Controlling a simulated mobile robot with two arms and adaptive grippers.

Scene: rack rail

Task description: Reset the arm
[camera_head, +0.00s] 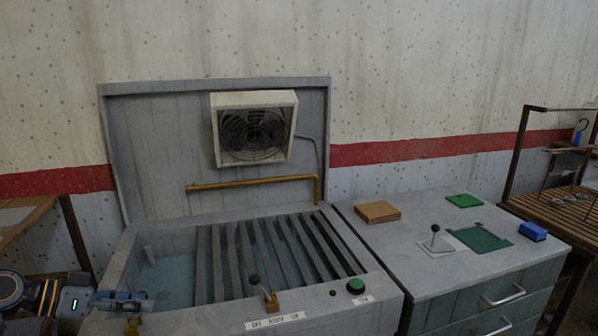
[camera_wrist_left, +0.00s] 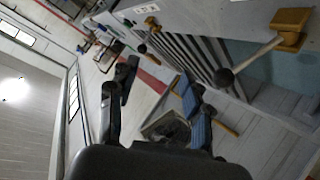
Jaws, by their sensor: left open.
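My left gripper (camera_head: 143,299) comes in at the bottom left of the head view, in front of the left corner of the grey machine (camera_head: 120,268). In the left wrist view its two dark fingers (camera_wrist_left: 158,92) stand wide apart, with blue pads on one of them, and nothing is between them. A lever with a black ball knob (camera_wrist_left: 224,78) on a yellow base (camera_wrist_left: 290,28) is beside the fingers there, apart from them. My right gripper is not in either view.
The machine has slats (camera_head: 245,255), a fan box (camera_head: 254,128) on its raised back, and a green button (camera_head: 355,286). The grey cabinet (camera_head: 400,235) holds a joystick (camera_head: 435,238), a brown block (camera_head: 378,212), a green plate (camera_head: 464,200) and a blue block (camera_head: 533,231). A slatted rack (camera_head: 560,207) stands right.

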